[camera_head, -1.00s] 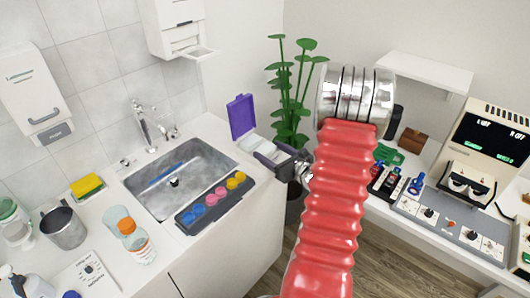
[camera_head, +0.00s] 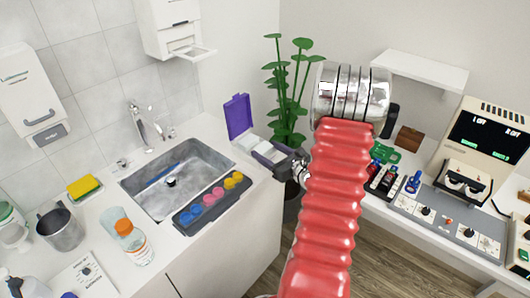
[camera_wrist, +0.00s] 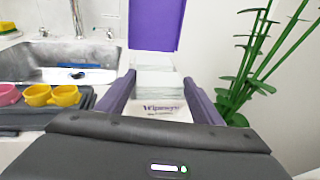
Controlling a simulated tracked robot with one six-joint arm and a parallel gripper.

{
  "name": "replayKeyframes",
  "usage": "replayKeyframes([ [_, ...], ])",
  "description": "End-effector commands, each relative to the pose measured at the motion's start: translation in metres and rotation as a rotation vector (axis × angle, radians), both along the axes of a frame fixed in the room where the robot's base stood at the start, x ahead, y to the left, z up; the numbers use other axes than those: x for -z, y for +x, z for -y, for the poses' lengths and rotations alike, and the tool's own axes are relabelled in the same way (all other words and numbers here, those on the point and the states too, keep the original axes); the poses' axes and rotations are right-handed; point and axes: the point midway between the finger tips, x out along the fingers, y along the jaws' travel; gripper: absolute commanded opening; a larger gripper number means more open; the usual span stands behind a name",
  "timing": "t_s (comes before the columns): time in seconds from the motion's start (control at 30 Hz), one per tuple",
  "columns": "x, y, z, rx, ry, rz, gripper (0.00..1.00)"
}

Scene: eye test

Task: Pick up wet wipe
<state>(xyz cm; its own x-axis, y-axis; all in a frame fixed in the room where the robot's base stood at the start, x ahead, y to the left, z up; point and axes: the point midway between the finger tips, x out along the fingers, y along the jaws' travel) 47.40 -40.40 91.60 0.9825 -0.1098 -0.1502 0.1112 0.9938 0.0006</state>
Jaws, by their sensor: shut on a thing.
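The wet wipe pack is a white box with an open purple lid (camera_head: 238,116); its white body (camera_head: 252,142) is at the counter's right edge, beyond the sink. In the wrist view the white box (camera_wrist: 158,85) shows a "Wipesys" label on its near side, and its purple lid (camera_wrist: 155,25) stands up behind. My gripper (camera_head: 268,152) is at the box, and in the wrist view its two purple-grey fingers (camera_wrist: 160,92) lie along both sides. It is shut on the box. I cannot tell whether the box is lifted, as its base is hidden.
A dark tray with coloured cups (camera_head: 213,202) lies in front of the sink (camera_head: 150,200). A plant (camera_head: 290,90) stands close behind the box. A bottle (camera_head: 135,243), a metal jug (camera_head: 62,230) and a yellow sponge (camera_head: 84,187) are at left. Devices fill the right desk.

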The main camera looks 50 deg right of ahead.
Motion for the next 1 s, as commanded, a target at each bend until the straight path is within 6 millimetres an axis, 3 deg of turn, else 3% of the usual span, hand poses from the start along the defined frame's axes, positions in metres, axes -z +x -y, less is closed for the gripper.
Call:
replayKeyframes([
  [0.27,-0.018,0.0,0.0,-0.001,-0.004,0.001,0.4],
  [0.73,-0.084,0.0,0.0,0.0,-0.003,0.002,0.4],
  [1.0,-0.099,0.0,0.0,0.0,-0.001,0.0,0.4],
])
